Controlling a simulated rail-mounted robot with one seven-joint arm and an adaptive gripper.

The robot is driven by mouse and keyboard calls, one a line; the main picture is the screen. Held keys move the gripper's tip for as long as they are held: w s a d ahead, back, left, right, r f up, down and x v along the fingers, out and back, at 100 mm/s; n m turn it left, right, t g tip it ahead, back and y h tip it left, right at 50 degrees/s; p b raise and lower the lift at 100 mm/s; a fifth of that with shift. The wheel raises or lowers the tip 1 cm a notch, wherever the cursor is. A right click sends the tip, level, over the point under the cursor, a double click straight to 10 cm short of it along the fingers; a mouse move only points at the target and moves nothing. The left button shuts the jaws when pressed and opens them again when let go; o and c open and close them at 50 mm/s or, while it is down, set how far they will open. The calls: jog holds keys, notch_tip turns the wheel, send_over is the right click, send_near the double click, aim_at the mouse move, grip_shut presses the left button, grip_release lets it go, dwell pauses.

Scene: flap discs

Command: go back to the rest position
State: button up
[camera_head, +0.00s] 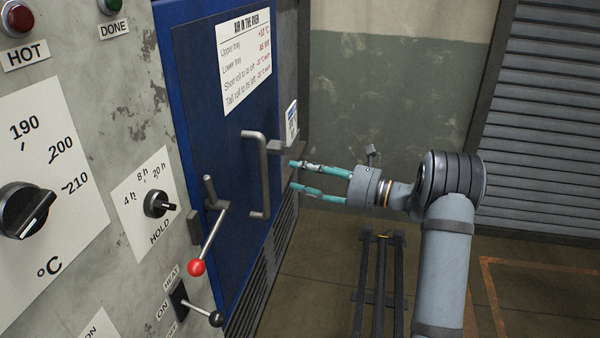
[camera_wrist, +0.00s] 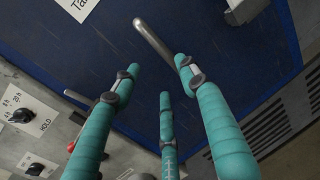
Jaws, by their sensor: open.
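My gripper (camera_head: 294,175) has teal-wrapped fingers and is spread open with nothing between them. It points left at the blue oven door (camera_head: 205,110), at the height of the door's grey bar handle (camera_head: 265,172) and to the right of it in the head view. In the wrist view, the open fingers (camera_wrist: 157,78) face the blue door panel (camera_wrist: 90,40). The bar handle (camera_wrist: 155,40) runs from the top towards the right fingertip; I cannot tell whether they touch. The door looks shut.
A latch lever with a red knob (camera_head: 196,267) sticks out left of the handle. The control panel (camera_head: 95,140) with dials and a black-knobbed switch (camera_head: 216,318) fills the left. A dark rail frame (camera_head: 379,285) stands below my arm. Open floor lies at the right.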

aim_at(264, 162)
jog(key=shift+a, duration=0.1)
jog(key=x, duration=1.1)
jog(key=shift+w+a, duration=0.1)
jog(key=shift+w, duration=0.05)
jog(key=shift+w+a, duration=0.15)
jog(key=shift+a, duration=0.1)
jog(key=shift+w+d, duration=0.1)
jog(key=shift+w, duration=0.15)
jog(key=shift+s, duration=0.15)
